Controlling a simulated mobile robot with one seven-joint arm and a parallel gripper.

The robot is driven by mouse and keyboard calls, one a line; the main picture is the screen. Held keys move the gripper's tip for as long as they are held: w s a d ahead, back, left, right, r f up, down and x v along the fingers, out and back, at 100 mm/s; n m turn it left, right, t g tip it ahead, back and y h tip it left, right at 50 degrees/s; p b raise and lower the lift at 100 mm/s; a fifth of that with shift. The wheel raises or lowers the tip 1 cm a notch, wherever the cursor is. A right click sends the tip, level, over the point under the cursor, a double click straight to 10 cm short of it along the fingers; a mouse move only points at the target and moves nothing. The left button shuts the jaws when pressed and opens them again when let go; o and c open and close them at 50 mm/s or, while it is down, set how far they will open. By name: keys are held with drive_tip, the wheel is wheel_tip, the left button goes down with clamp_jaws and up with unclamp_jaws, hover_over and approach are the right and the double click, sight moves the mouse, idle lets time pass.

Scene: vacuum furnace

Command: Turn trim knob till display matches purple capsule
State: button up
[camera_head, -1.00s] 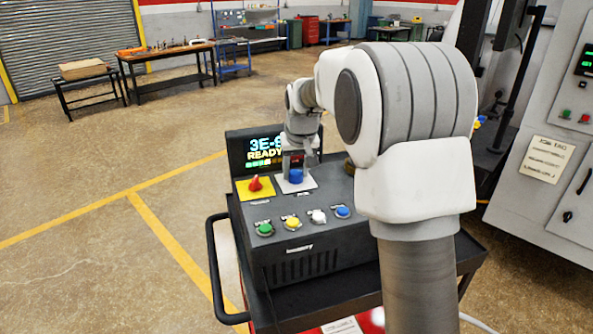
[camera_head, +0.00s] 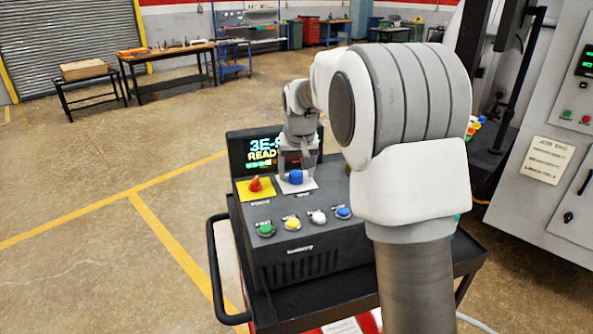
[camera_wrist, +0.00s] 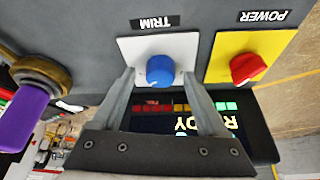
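The blue trim knob (camera_head: 296,177) sits on a white plate on top of the grey console; it also shows in the wrist view (camera_wrist: 160,71), below the TRIM label. My gripper (camera_head: 297,167) is above it. In the wrist view its fingers (camera_wrist: 160,77) are spread either side of the knob, with gaps showing. The display (camera_head: 258,150) reads "3E-" and "READY"; my arm hides the rest of the number. In the wrist view the display (camera_wrist: 150,122) shows coloured segments and part of READY. The purple capsule (camera_wrist: 28,115) hangs from a bronze-coloured round part at the left.
A red power knob (camera_head: 255,184) on a yellow plate is beside the trim knob. Green, yellow, white and blue buttons line the console front (camera_head: 300,235). The console stands on a dark cart (camera_head: 340,293). The furnace cabinet (camera_head: 550,120) is at right; the left floor is clear.

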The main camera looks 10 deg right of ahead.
drive_tip(key=v, duration=1.7)
drive_tip(key=shift+r, duration=0.25)
drive_tip(key=s+f, duration=0.3)
drive_tip(key=s, duration=0.7)
drive_tip(key=s+f, duration=0.4)
drive_tip(key=s, duration=0.6)
drive_tip(key=s+f+n+t, duration=0.1)
drive_tip(key=s+f, duration=0.2)
drive_tip(key=s, duration=0.7)
drive_tip(key=shift+d+f, duration=0.3)
drive_tip(key=shift+f, duration=0.1)
